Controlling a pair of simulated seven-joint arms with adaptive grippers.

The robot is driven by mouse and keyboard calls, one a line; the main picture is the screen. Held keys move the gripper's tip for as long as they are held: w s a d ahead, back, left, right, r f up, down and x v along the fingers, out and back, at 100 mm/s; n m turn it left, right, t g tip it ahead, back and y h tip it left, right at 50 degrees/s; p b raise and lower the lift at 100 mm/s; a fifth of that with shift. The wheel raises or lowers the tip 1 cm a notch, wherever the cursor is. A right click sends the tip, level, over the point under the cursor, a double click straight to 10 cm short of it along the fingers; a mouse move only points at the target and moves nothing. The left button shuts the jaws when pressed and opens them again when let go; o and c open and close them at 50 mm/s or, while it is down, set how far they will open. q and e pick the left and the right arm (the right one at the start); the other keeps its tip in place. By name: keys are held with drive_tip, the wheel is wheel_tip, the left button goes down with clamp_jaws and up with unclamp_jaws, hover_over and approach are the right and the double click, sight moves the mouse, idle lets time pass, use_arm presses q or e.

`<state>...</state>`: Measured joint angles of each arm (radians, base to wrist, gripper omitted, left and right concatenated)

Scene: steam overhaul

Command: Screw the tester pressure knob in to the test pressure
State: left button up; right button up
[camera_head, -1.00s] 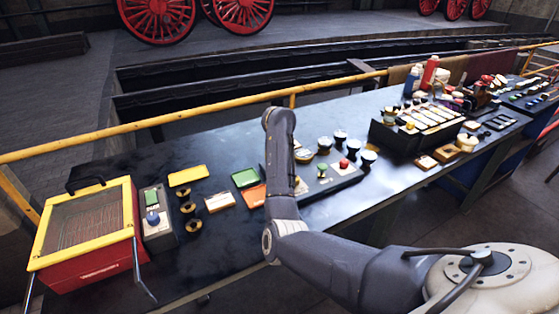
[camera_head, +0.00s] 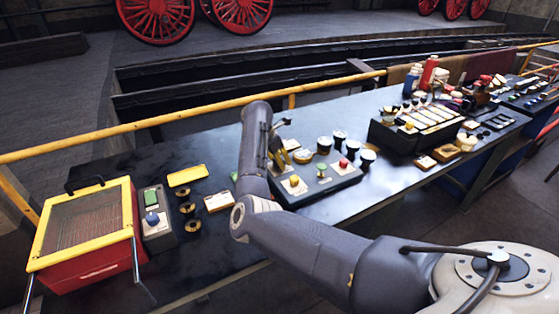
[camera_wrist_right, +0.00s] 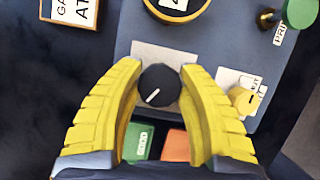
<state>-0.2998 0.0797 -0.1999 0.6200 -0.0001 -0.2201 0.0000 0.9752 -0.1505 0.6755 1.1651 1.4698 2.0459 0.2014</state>
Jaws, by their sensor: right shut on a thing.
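The tester (camera_head: 330,183) is a dark grey panel in the middle of the bench. Its black pressure knob (camera_wrist_right: 160,84) bears a white line that points to the lower left in the right wrist view. My right gripper (camera_wrist_right: 160,76) has its yellow fingers shut on the knob's two sides. In the head view the gripper (camera_head: 284,150) shows partly behind my forearm, and the knob is hidden. A round gauge (camera_wrist_right: 178,6) is cut off at the wrist view's top edge; its reading cannot be told. My left gripper is not in view.
A yellow knob (camera_wrist_right: 243,100) and a green knob (camera_wrist_right: 298,12) stand right of the held knob. Green (camera_wrist_right: 138,140) and orange (camera_wrist_right: 176,145) cards lie below it. A red-and-yellow box (camera_head: 88,232) stands at the bench's left end. A black rack (camera_head: 418,125) stands to the right.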

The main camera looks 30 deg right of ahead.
drive_tip(key=shift+s+m+g, duration=0.1)
drive_tip(key=shift+m+g, duration=0.6)
drive_tip(key=shift+m, duration=1.2)
drive_tip(key=o, duration=1.2)
drive_tip(key=shift+d, duration=0.1)
drive_tip(key=shift+o, duration=0.2)
drive_tip(key=v, duration=1.2)
drive_tip(key=shift+d, duration=0.15)
